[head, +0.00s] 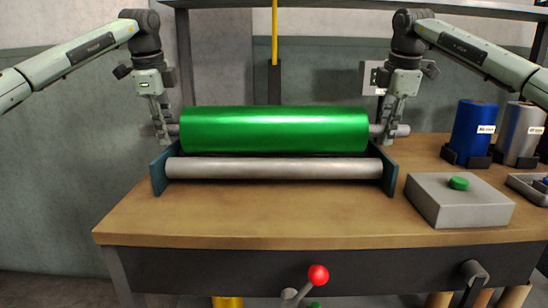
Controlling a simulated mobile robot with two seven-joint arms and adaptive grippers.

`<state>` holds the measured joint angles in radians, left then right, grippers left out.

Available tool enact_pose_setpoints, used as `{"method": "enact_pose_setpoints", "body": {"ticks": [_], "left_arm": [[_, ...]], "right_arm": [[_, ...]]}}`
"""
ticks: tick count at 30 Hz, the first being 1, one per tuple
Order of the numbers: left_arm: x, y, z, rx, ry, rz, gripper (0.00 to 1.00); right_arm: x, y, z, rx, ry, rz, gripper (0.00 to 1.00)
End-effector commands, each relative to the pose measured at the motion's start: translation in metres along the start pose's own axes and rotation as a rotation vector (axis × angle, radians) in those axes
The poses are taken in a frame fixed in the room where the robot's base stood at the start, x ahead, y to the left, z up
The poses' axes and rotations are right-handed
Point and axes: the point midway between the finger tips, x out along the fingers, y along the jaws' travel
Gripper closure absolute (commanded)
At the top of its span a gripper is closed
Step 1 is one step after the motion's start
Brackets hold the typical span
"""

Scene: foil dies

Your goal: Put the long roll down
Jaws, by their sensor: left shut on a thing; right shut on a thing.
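The long roll is a shiny green cylinder (275,130) lying level across the back of the bench, with grey shaft ends sticking out on both sides. My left gripper (165,133) is shut on the left shaft end. My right gripper (383,133) is shut on the right shaft end. A stand with blue end plates (388,180) and a grey roller (272,168) is just in front of and below the green roll. I cannot tell whether the roll touches the stand.
A grey box with a green button (458,200) stands on the bench (250,225) at the right. Blue (473,132) and silver (522,133) rolls stand upright behind it. A red-knobbed lever (318,275) is below the front edge. The bench front is clear.

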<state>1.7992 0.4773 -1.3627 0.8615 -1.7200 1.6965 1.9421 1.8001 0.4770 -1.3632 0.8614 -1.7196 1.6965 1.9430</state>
Motion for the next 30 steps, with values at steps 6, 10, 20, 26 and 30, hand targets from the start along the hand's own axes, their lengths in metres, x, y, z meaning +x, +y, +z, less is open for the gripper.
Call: {"method": "enact_pose_setpoints", "body": {"ticks": [6, 10, 20, 26, 30], "left_arm": [[0.008, 0.002, -0.002, 0.002, 0.003, -0.003, 1.0], [0.014, 0.004, -0.002, 0.002, 0.003, -0.001, 1.0], [0.025, 0.007, -0.001, 0.002, 0.0, 0.006, 0.57], [0.023, 0.006, -0.001, 0.001, 0.0, 0.004, 0.57], [0.022, 0.006, 0.0, 0.0, 0.0, 0.003, 0.57]], "right_arm": [[0.008, -0.002, -0.001, -0.001, 0.003, 0.004, 1.0], [0.014, -0.004, -0.001, -0.002, 0.002, 0.002, 1.0], [0.024, -0.007, -0.001, -0.001, -0.001, -0.006, 0.57], [0.023, -0.006, 0.0, -0.001, -0.001, -0.004, 0.57], [0.022, -0.006, 0.0, 0.0, -0.001, -0.002, 0.57]]}}
